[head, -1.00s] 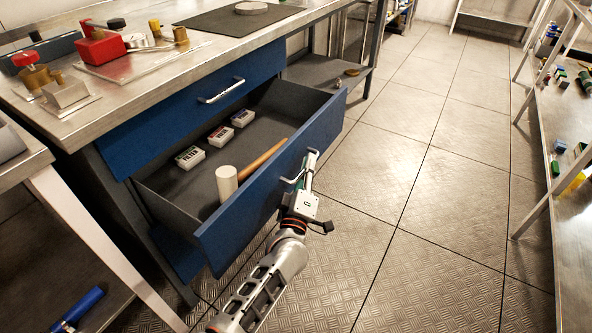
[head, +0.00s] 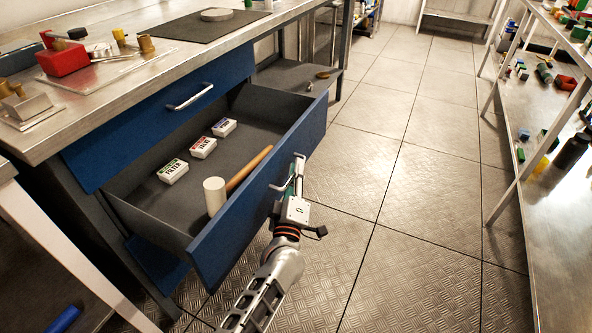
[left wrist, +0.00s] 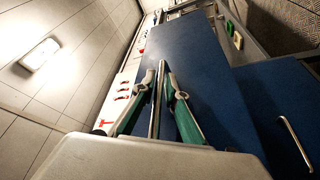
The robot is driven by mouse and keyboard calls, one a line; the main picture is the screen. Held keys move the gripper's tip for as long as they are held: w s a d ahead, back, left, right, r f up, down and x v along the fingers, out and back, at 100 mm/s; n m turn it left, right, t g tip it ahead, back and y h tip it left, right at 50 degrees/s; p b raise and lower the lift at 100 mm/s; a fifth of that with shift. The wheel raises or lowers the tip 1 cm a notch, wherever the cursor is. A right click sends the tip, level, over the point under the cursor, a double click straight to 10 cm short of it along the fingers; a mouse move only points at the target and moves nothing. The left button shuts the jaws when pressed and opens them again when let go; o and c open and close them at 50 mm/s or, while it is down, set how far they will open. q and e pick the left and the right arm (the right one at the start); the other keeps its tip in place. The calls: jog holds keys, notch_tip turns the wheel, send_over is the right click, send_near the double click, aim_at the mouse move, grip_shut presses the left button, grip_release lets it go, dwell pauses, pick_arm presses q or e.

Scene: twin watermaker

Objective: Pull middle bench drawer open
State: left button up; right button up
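The blue middle bench drawer (head: 250,205) stands far out of the bench in the head view, its grey inside showing. Its metal bar handle (head: 276,187) is on the front panel. My left gripper (head: 298,172) is at this handle, outside the drawer front. In the left wrist view, the handle bar (left wrist: 156,105) runs between the two green-padded fingers of my left gripper (left wrist: 160,72), which close in on it near their tips. My right gripper is in neither current view.
The drawer holds white filter boxes (head: 203,147) and a white-headed mallet (head: 215,196). The upper drawer (head: 160,120) is shut. The bench top (head: 120,90) carries several fittings. Open floor (head: 400,200) lies right of the drawer, before a shelf rack (head: 515,215).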

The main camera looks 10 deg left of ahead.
pick_arm(q)
jog(key=shift+s, duration=0.1)
jog(key=v, duration=0.7)
jog(key=shift+s, duration=0.2)
jog(key=shift+f, duration=0.1)
dwell(0.3)
jog(key=shift+s, duration=0.1)
